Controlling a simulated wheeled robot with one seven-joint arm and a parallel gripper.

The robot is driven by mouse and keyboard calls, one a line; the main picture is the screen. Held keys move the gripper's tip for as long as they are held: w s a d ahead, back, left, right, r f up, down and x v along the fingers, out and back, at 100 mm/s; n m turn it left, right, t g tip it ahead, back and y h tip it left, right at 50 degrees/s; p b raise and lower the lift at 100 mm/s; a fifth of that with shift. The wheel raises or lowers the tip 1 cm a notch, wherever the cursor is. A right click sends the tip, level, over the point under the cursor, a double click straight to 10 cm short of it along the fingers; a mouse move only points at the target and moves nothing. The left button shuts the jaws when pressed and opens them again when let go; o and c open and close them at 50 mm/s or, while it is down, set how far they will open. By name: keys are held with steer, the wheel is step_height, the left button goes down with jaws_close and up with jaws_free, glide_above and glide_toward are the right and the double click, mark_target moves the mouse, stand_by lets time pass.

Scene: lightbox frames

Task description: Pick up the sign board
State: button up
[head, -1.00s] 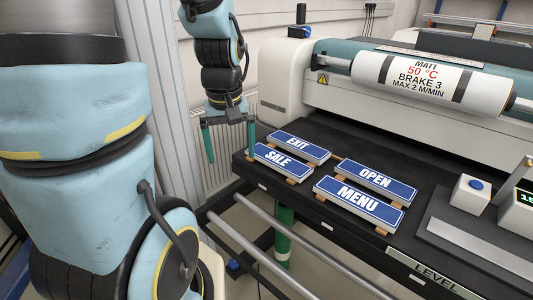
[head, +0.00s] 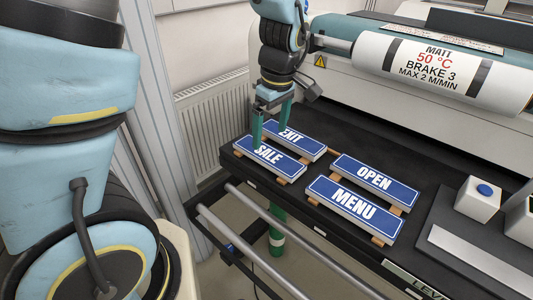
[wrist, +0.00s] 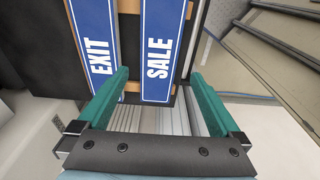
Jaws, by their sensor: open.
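Several blue sign boards with white letters lie flat on wooden strips on the black table. SALE (head: 280,165) is at the front left, with EXIT (head: 308,145) behind it. OPEN (head: 374,179) and MENU (head: 352,203) lie to the right. My gripper (head: 270,133) is open and empty, with teal fingers pointing down at the left ends of SALE and EXIT. In the wrist view, SALE (wrist: 162,50) runs up between the finger lines and EXIT (wrist: 97,45) lies by the left finger. I cannot tell the exact fingertip height; no grip on a board shows.
A laminating machine with a white roller (head: 445,72) stands behind the boards. A white button box (head: 478,199) and a metal strip (head: 480,262) are at the right. Metal rails (head: 245,240) run below the table's front edge. A radiator (head: 215,115) is at the left.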

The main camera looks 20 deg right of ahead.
mark_target(268, 154)
steer(key=shift+w+a+f+p, duration=0.1)
steer(key=shift+f+p, duration=0.2)
steer(key=shift+f, duration=0.75)
steer(key=shift+w+d+f+p, duration=0.15)
steer(key=shift+f+p, duration=0.1)
steer(key=shift+f, duration=0.75)
steer(key=shift+w+a+f+p, duration=0.15)
steer(key=shift+f+p, duration=0.15)
steer(key=shift+f, duration=0.75)
steer(key=shift+c, duration=0.2)
steer(key=c, duration=1.4)
